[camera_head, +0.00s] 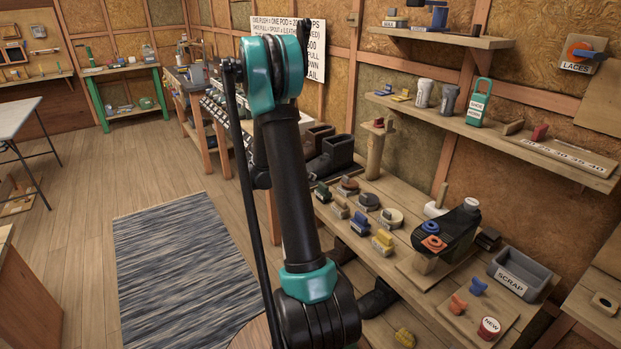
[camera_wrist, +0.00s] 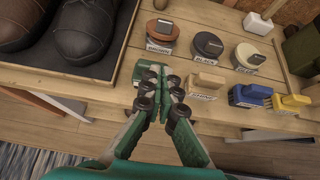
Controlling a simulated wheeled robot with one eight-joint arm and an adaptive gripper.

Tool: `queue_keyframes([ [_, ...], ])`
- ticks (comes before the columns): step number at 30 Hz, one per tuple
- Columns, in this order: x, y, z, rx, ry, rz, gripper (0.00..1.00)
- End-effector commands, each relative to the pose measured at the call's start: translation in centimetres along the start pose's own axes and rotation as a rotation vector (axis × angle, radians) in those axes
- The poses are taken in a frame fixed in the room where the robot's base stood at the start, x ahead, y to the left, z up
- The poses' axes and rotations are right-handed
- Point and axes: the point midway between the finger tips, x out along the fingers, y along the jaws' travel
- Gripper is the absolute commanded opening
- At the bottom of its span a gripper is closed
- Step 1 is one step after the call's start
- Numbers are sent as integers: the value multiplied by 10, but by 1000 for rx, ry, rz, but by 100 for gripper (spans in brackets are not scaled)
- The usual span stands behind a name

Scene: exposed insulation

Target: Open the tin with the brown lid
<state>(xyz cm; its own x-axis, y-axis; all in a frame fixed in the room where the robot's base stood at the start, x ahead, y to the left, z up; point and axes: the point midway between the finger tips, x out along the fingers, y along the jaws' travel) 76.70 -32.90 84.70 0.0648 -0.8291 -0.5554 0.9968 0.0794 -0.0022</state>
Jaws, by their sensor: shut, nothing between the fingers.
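The tin with the brown lid (camera_wrist: 163,27) stands on the wooden bench in the wrist view, labelled BROWN, its lid on. In the head view the brown-lidded tin (camera_head: 348,183) sits at the far end of the row of tins. My gripper (camera_wrist: 162,76) is shut and empty. In the wrist view it is at the bench's front edge, below the tin in the picture and apart from it. It partly covers a green block (camera_wrist: 138,72). In the head view my arm hides the gripper.
A black-lidded tin (camera_wrist: 208,44) and a cream-lidded tin (camera_wrist: 250,55) stand right of the brown one. Tan (camera_wrist: 207,82), blue (camera_wrist: 250,95) and yellow (camera_wrist: 291,102) blocks line the front edge. A tray with dark boots (camera_wrist: 90,35) is on the left.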

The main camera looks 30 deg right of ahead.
Motion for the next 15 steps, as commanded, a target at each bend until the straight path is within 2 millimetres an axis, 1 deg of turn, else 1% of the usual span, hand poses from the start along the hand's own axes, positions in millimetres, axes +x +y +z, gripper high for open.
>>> queue_keyframes([
  [1, 12, 0, 0, 3, 1, -3, 0],
  [15, 105, -1, 0, 4, 1, -2, 0],
])
